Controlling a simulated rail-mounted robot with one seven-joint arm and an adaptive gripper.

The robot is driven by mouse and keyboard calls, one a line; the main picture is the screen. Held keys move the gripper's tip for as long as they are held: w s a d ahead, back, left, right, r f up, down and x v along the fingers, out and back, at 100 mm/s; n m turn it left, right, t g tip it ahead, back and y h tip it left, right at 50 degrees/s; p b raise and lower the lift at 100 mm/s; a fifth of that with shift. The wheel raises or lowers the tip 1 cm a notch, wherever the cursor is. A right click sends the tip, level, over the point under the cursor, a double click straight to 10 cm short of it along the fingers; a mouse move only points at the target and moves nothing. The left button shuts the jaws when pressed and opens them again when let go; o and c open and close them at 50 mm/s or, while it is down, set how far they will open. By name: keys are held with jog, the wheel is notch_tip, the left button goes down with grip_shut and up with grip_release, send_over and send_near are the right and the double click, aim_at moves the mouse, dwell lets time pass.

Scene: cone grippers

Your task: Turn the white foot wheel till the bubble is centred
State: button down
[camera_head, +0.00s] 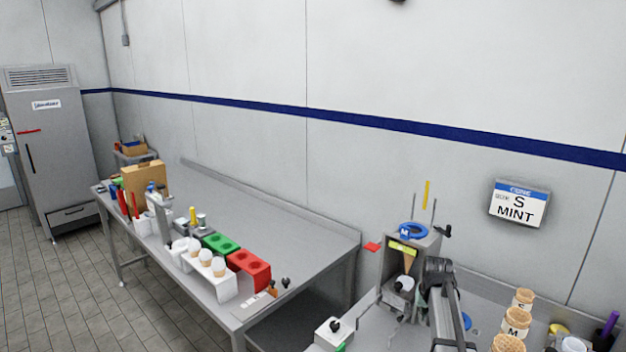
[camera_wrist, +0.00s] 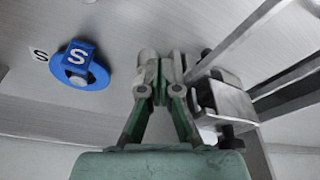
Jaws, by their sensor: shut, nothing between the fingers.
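My gripper (camera_wrist: 160,82) is shut and empty, its green fingers together in the wrist view. A pale block with dark knobs (camera_wrist: 228,98) is just right of the fingertips, apart from them as far as I can see. In the head view, a grey stand (camera_head: 420,246) carries a yellow-green strip (camera_head: 403,248), perhaps the level; its bubble is too small to make out. A white rounded part with a black knob (camera_head: 404,283) sits low on the stand, beside my dark arm. I cannot tell whether it is the foot wheel. My fingertips are hard to make out there.
A blue disc marked S (camera_wrist: 80,66) lies left of my gripper. Metal bars (camera_wrist: 285,75) are close on the right. Several cones (camera_head: 516,322) stand right of my arm. The left table (camera_head: 300,240) has clear space behind its racks.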

notch_tip(320, 180, up, 6)
jog(key=p, duration=0.3)
jog(key=shift+s, duration=0.15)
jog(key=shift+a, duration=0.1)
dwell(0.3)
